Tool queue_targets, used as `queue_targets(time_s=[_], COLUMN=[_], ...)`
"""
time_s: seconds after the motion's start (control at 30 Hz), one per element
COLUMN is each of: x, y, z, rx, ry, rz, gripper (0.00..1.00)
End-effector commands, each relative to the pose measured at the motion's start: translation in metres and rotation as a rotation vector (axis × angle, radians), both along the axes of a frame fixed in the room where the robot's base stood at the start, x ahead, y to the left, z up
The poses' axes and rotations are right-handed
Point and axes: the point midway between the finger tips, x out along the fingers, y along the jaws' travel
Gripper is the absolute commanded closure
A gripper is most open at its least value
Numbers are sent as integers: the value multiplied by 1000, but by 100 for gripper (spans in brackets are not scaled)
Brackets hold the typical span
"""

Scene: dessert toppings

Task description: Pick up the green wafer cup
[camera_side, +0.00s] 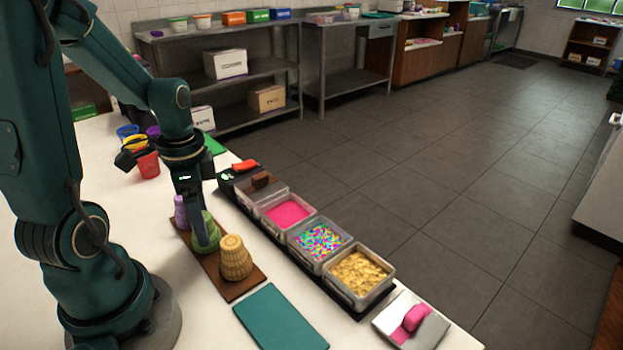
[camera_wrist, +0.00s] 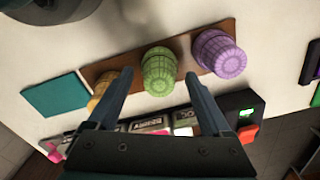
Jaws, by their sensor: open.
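The green wafer cup (camera_side: 206,236) stands upside down on a brown wooden board (camera_side: 237,288), between a purple cup (camera_side: 181,212) and a tan wafer cup (camera_side: 236,258). My gripper (camera_side: 203,232) points down at the green cup and partly hides it in the side view. In the wrist view the green cup (camera_wrist: 158,72) lies between and just beyond the two open fingers (camera_wrist: 160,75), with nothing held. The purple cup (camera_wrist: 219,53) is to the right there. The tan cup (camera_wrist: 103,88) is partly hidden behind the left finger.
Topping bins stand in a row beside the board, with pink topping (camera_side: 286,213), colored sprinkles (camera_side: 320,241) and yellow flakes (camera_side: 359,273). A teal mat (camera_side: 281,318) lies in front. Colored cups, including a red one (camera_side: 148,165), stand behind my gripper. The white counter left of the mat is clear.

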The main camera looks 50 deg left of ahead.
Motion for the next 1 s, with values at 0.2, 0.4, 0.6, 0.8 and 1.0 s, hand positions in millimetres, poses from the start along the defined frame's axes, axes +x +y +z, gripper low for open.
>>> queue_targets(time_s=[0.2,0.4,0.6,0.8,1.0], x=[0,0,0,0,1], y=[0,0,0,0,0], z=[-7,-7,-7,-7,-1], rx=[0,1,1,1,3], ry=[0,0,0,0,-3], rz=[0,0,0,0,0], gripper=[17,28,83,84,84])
